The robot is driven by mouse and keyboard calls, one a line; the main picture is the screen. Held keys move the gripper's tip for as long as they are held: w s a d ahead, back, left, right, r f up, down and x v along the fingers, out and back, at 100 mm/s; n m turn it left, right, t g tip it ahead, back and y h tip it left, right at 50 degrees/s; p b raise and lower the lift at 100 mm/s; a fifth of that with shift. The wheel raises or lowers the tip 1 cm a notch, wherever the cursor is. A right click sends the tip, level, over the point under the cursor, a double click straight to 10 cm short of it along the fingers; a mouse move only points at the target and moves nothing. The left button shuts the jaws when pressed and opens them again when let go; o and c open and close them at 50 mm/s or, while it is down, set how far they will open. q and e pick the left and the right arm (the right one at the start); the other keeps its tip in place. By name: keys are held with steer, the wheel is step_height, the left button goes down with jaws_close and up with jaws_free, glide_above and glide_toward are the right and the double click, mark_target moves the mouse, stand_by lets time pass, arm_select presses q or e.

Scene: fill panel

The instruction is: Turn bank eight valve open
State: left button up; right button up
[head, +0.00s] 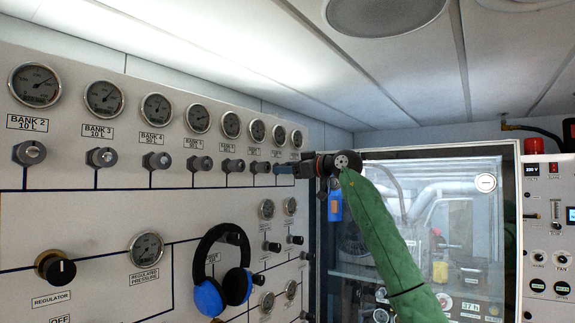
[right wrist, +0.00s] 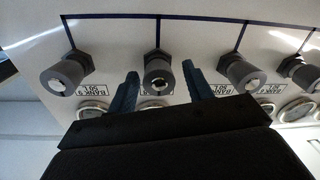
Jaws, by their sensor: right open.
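The bank eight valve is a grey knob on the upper valve row, below the second-to-last gauge (head: 280,135). In the head view my right gripper (head: 279,168) is at this knob and hides it. In the right wrist view, which is upside down, the knob (right wrist: 158,77) with its pale end cap sits between the two blue fingers of the open gripper (right wrist: 160,72). One finger is on each side, with small gaps visible. Its label is mostly hidden. My left gripper is not in view.
Neighbouring valve knobs (right wrist: 65,77) (right wrist: 240,74) stand close on either side. Blue headphones (head: 238,284) hang on the panel below. A regulator knob (head: 55,268) is at lower left. A glazed door (head: 460,215) is at right, behind my arm.

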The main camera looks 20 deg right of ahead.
steer(key=shift+d, duration=0.1)
steer(key=c, duration=1)
steer(key=shift+o, duration=0.2)
